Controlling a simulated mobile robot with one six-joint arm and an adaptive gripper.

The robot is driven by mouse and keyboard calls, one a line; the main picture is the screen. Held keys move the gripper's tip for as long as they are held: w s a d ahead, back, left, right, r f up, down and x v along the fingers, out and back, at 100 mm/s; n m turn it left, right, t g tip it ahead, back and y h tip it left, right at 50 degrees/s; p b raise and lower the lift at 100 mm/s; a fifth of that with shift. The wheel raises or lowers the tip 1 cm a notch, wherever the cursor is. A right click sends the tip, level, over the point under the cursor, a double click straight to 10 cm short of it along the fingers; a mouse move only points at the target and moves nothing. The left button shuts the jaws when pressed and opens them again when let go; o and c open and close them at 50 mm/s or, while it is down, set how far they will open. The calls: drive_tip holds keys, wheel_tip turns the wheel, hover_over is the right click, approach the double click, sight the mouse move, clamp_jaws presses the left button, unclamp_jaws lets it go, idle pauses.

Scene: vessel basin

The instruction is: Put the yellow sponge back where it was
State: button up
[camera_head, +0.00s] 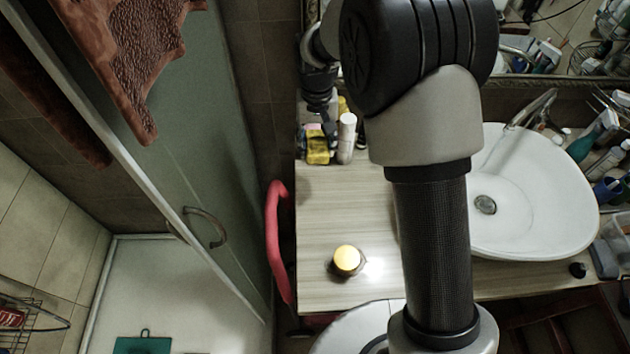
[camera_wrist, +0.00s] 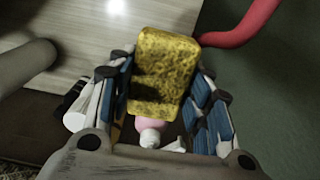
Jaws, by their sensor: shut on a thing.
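The yellow sponge (camera_wrist: 168,62) is held between the two fingers of my gripper (camera_wrist: 163,78) in the wrist view. The fingers are shut on its sides, and the sponge stands out past the fingertips. In the head view the sponge (camera_head: 317,157) shows near the back left corner of the wooden counter (camera_head: 370,215), with my gripper (camera_head: 322,122) just behind it, small and partly dark. Whether the sponge touches the counter is not clear.
A white bottle (camera_head: 347,132) stands just right of the sponge. A pink-and-white item (camera_wrist: 150,134) shows below the sponge. A yellow-topped round object (camera_head: 346,259) is near the counter's front. A red curved bar (camera_head: 277,240) borders the left edge. The white basin (camera_head: 540,195) is at right.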

sight(317, 185)
wheel_tip(317, 185, down, 15)
drive_tip(key=b, duration=0.3)
drive_tip(key=shift+f+b, duration=0.2)
drive_tip(key=shift+b, duration=0.15)
drive_tip(key=o, duration=1)
drive_tip(key=shift+r, duration=0.15)
